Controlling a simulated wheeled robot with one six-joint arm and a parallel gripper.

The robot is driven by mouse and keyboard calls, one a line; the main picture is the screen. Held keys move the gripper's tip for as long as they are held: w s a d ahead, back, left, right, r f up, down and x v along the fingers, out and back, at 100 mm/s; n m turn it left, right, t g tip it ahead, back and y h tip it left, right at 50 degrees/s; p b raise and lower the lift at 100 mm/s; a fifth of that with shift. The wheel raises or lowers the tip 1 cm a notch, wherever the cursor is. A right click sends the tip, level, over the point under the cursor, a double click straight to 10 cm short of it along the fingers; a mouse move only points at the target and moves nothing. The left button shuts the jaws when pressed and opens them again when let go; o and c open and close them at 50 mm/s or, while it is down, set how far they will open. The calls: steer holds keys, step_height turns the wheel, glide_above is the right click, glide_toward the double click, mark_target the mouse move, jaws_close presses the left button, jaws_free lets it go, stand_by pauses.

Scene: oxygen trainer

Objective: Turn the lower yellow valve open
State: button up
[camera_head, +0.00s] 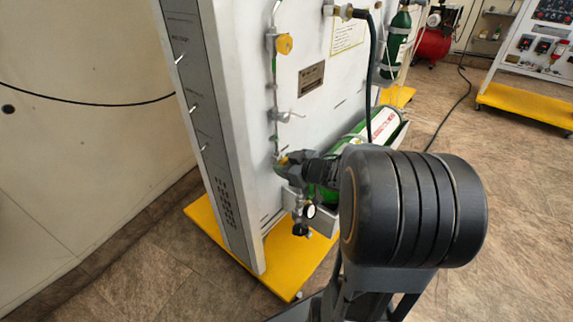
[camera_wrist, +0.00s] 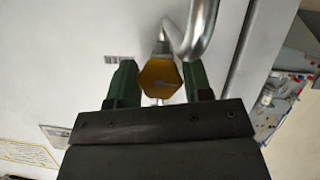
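The lower yellow valve (camera_wrist: 160,79) is a hexagonal yellow knob on a metal pipe at the white panel. In the wrist view it sits between the two green fingers of my gripper (camera_wrist: 160,84). The fingers are spread, one on each side of the knob, with only a thin gap at the right. Whether the left finger touches it I cannot tell. In the head view my gripper (camera_head: 290,170) reaches the lower pipe fittings and hides most of this valve, leaving a small yellow patch (camera_head: 283,161). An upper yellow valve (camera_head: 284,45) is higher on the same pipe.
The white panel (camera_head: 235,120) stands on a yellow base (camera_head: 283,262). A silver lever valve (camera_head: 284,116) is above my gripper, and a gauge (camera_head: 309,211) hangs below. A green cylinder (camera_head: 383,122) lies behind my arm. A hose (camera_head: 371,60) hangs nearby.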

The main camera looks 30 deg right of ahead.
steer(key=o, duration=0.4)
steer(key=shift+c, duration=0.2)
steer(key=p+v, duration=0.3)
steer(key=v, duration=1.1)
steer(key=shift+p, duration=0.35)
steer(key=shift+w, duration=0.1)
